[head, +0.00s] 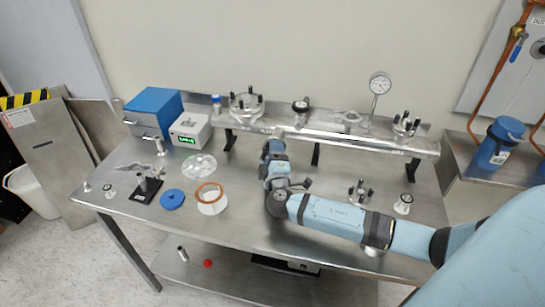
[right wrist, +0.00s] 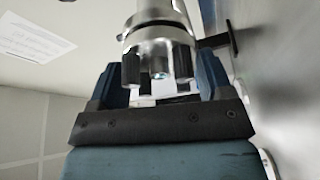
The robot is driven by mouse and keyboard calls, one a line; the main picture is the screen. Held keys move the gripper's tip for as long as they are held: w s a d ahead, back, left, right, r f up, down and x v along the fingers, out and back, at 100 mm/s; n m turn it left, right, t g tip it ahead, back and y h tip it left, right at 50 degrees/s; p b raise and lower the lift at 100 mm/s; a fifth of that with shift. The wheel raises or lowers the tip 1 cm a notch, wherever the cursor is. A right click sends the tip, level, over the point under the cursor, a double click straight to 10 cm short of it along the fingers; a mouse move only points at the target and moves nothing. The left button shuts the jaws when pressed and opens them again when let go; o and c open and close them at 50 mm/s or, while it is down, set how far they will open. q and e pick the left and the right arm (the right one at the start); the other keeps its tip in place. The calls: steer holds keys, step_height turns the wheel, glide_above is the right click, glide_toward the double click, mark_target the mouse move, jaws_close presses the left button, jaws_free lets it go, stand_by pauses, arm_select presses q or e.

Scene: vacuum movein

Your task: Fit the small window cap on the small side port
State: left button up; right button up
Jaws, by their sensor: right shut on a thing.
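The long metal chamber tube (head: 385,148) lies across the back of the table. A small side port (head: 278,132) seems to stick out of its front, just beyond my right gripper (head: 273,149). In the right wrist view, a round metal fitting with black knobs (right wrist: 158,35) stands just ahead of my right gripper (right wrist: 162,80). The blue fingers are closed on a small pale metal piece, seemingly the small window cap (right wrist: 165,88), mostly hidden behind the knobs. I cannot tell whether it touches the port. My left gripper is out of view.
A copper ring (head: 209,193), a blue disc (head: 172,199) and a black stand (head: 147,188) lie left. A gauge (head: 379,84) rises behind the tube.

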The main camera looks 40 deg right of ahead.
steer(key=o, duration=1.1)
arm_select(q)
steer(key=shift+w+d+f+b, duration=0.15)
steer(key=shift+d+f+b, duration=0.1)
steer(key=shift+b, duration=0.55)
arm_select(e)
steer(key=v, duration=1.3)
steer(key=shift+s+a, duration=0.2)
steer(key=shift+s, duration=0.2)
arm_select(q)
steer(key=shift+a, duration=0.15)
